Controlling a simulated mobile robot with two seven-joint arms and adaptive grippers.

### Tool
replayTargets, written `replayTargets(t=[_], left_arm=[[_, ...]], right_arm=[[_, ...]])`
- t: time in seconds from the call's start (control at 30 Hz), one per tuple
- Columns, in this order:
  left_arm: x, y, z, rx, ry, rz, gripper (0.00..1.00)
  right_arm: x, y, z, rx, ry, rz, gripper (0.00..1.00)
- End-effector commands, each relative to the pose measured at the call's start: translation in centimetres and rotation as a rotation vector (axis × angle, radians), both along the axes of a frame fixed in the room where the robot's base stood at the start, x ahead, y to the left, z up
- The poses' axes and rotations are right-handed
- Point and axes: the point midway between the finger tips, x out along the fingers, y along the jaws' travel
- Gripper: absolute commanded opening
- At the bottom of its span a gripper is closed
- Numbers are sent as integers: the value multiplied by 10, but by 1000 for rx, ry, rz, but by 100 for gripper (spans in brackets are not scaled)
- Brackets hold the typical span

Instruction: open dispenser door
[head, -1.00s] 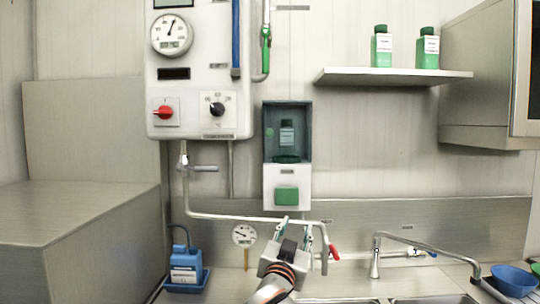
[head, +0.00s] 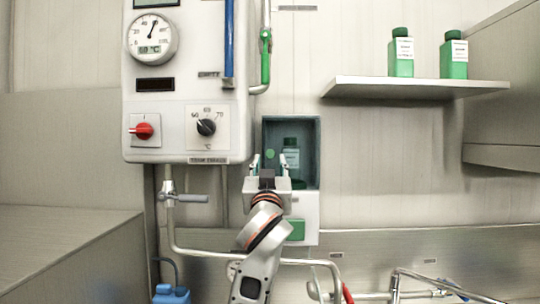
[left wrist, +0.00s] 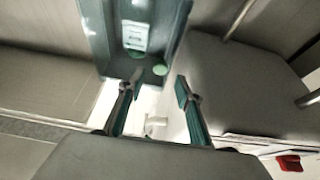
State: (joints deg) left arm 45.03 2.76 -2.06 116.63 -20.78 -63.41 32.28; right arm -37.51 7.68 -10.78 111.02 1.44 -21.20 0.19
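The dispenser is a wall box with a dark green, see-through door (head: 307,136) and a white lower part (head: 311,213) with a green push plate (head: 297,230). A green bottle with a white label (head: 291,155) stands inside. A round green knob (head: 270,154) is at the door's left side; it also shows in the left wrist view (left wrist: 159,69). The door looks shut. My left gripper (head: 271,165) is open and empty at the dispenser's lower left, its fingertips to either side of the knob in the picture. I cannot tell whether they touch it. My right gripper is not in view.
A white control box (head: 185,85) with a gauge and a red knob (head: 143,131) hangs close on the left. A pipe with a green valve handle (head: 266,45) runs above. A shelf (head: 415,88) with two green bottles is at the right. Pipes run below.

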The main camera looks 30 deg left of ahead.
Motion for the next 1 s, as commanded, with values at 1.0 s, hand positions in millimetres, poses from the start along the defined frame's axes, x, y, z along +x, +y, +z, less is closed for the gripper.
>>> replayTargets(t=[1.0], left_arm=[[31, 19, 14, 0, 0, 3, 0]], right_arm=[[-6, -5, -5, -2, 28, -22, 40]])
